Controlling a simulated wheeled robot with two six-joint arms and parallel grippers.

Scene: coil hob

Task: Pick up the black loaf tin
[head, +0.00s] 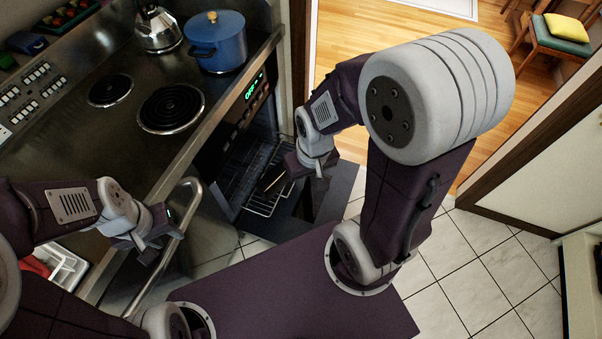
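A small dark shape with a tan edge (271,179) lies on the wire rack in the open oven, and may be the black loaf tin; it is too small and dark to be sure. My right gripper (320,183) is just right of it, above the lowered oven door; its fingers are seen nearly edge-on, so its opening is unclear. My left gripper (150,252) is at the front of the hob counter, close to the curved metal rail, with its fingers apart and nothing between them.
The oven door (341,190) hangs open over the tiled floor. A blue pot (216,45) and a kettle (158,28) stand at the back.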

